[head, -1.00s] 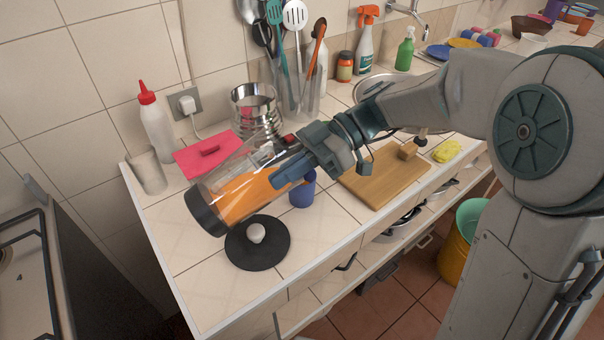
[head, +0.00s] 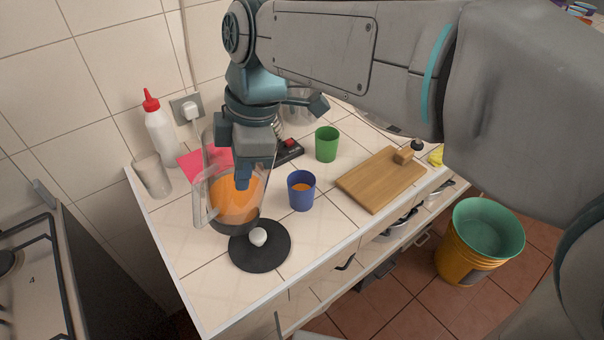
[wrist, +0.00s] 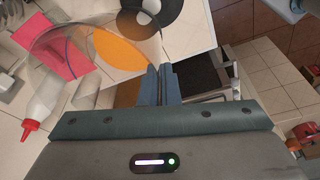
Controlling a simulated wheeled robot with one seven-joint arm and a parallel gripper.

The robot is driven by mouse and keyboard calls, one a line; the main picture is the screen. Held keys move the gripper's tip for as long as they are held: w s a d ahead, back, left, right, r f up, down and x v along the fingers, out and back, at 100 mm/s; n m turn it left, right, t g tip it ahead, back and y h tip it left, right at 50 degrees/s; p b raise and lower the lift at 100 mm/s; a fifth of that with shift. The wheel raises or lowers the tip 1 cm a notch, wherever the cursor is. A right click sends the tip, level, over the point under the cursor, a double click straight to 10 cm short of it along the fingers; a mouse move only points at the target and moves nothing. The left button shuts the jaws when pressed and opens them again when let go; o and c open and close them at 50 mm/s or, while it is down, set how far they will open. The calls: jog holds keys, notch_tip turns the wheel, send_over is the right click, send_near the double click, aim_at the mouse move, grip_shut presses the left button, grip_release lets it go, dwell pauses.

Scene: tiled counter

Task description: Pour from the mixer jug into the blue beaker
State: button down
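The mixer jug (head: 212,172) is clear with a dark base and stands nearly upright, with orange liquid inside. My gripper (head: 243,182) points down at its right side, the fingers close together on its edge. The jug also shows in the wrist view (wrist: 60,45), left of my fingers (wrist: 160,85). I cannot tell whether its base touches the counter. The blue beaker (head: 301,194) stands upright right of the jug, apart from it, with orange liquid in it.
A black disc with a white knob (head: 266,254) lies in front of the jug. A green beaker (head: 327,145) and a wooden board (head: 382,181) are to the right. A red-capped bottle (head: 159,130), a clear glass (head: 153,177) and a pink sheet (head: 196,163) are at left.

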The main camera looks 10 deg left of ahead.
jog(key=shift+s+a+f+t+h, duration=0.75)
jog(key=shift+s+a+t+h, duration=0.1)
jog(key=shift+a+t+h, duration=0.2)
jog(key=shift+d, duration=0.15)
jog(key=shift+r, duration=0.2)
jog(key=shift+r+p, duration=2.15)
jog(key=shift+r, duration=0.2)
